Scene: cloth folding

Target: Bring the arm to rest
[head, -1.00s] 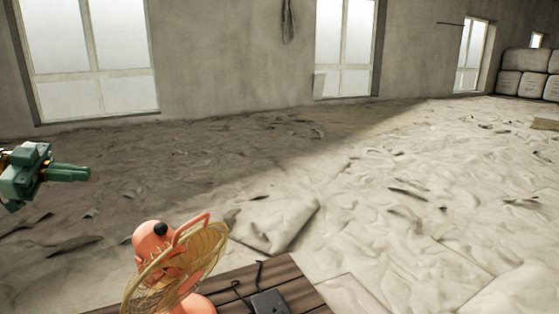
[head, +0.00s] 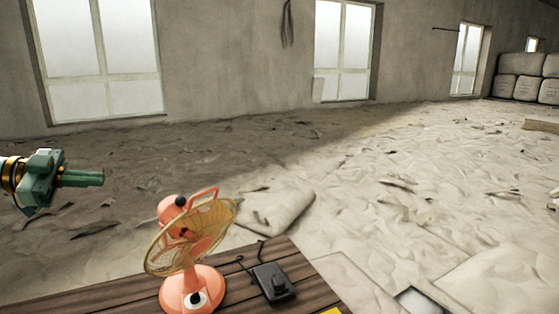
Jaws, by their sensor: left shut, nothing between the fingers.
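My left gripper (head: 82,177) is green and comes in from the left edge in the head view. Its fingers are together and hold nothing. It hangs in the air, pointing right, apart from everything around it. My right gripper is not in view. No cloth that I can make out for certain lies near the left gripper.
A wooden table (head: 95,300) stands at the bottom. On it are an orange fan (head: 193,245) and a dark box with a cable (head: 273,283). Debris covers the floor (head: 400,190) beyond. Wrapped bales (head: 527,88) stand at the far right. The air right of my left gripper is clear.

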